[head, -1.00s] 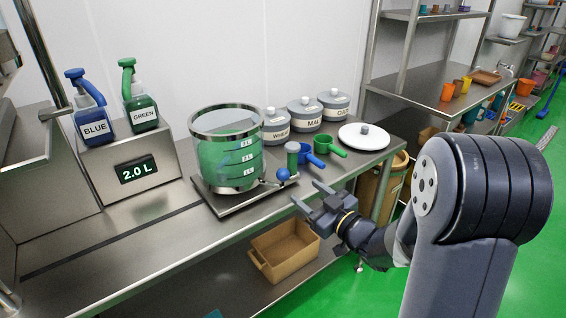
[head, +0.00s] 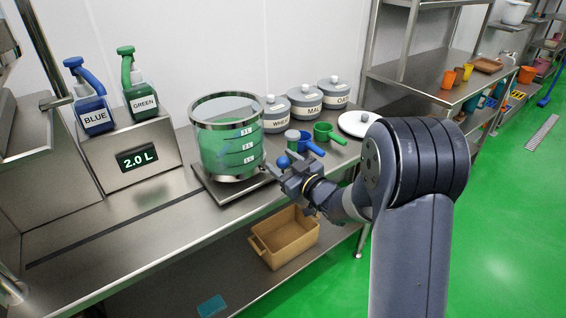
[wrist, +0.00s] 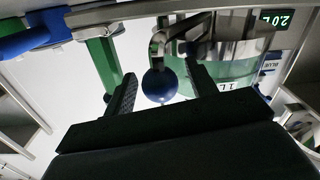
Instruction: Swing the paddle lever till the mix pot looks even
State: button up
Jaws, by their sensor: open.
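The mix pot (head: 231,152) is a clear vessel with metal rims and level marks on the counter. Its contents look green, with paler and bluish patches. The paddle lever ends in a blue ball knob (head: 283,161) at the pot's lower right. The knob (wrist: 160,87) and its bent metal rod (wrist: 157,45) also show in the wrist view. My gripper (head: 282,173) is open at the knob. In the wrist view the knob appears between the two fingers (wrist: 163,90), with a gap on each side. I see no contact.
A green scoop (head: 328,132), a blue scoop (head: 310,144) and lidded grey canisters (head: 303,98) stand right of the pot. BLUE (head: 94,112) and GREEN (head: 141,98) bottles stand left, above a 2.0 L display (head: 137,158). A tan bin (head: 285,238) sits below.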

grip_shut()
dwell(0.5)
jog(key=shift+s, duration=0.1)
jog(key=shift+s+a+f+m+t+h+b, duration=0.25)
jog(key=shift+s+t+h+b, duration=0.2)
jog(key=shift+b, duration=0.75)
jog(key=s+m+h+b, duration=0.1)
jog(key=b, duration=0.1)
jog(key=s+a+m+t+h+b, duration=0.1)
jog(key=h+b, duration=0.1)
jog(key=b, duration=0.1)
jog(key=shift+s+a+t, duration=0.15)
jog(key=shift+s+t, duration=0.1)
jog(key=shift+s, duration=0.15)
jog(key=s+a+b, duration=0.2)
jog(key=b, duration=0.2)
jog(key=shift+s, duration=0.25)
jog(key=shift+s+a+r+b, duration=0.2)
jog(key=shift+s+a+b, duration=0.35)
jog(key=shift+a+b, duration=0.15)
jog(key=shift+r, duration=0.1)
